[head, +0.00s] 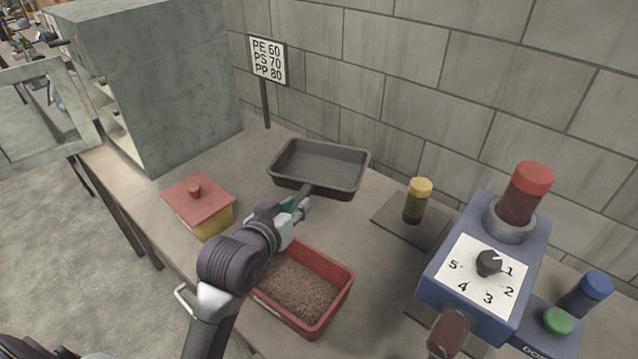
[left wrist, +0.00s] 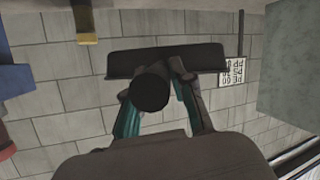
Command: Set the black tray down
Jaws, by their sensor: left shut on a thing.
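The black tray (head: 322,165) is a dark, empty rectangular pan near the back of the bench in the head view. It is level, left of the yellow-capped jar; whether its base touches the bench I cannot tell. My left gripper (head: 303,202) reaches it from the front and is shut on its near side, where a short dark handle shows. In the left wrist view, the tray (left wrist: 200,58) spans beyond the fingers, with the round dark handle end (left wrist: 150,92) between them. My right gripper is not in view.
A red tray of brown granules (head: 335,303) sits below my left arm. A yellow box with a red lid (head: 198,195) stands left. A yellow-capped jar (head: 414,207) on a dark plate and a blue dial machine (head: 440,292) are right. A sign (head: 268,62) and grey cabinet (head: 185,90) stand behind.

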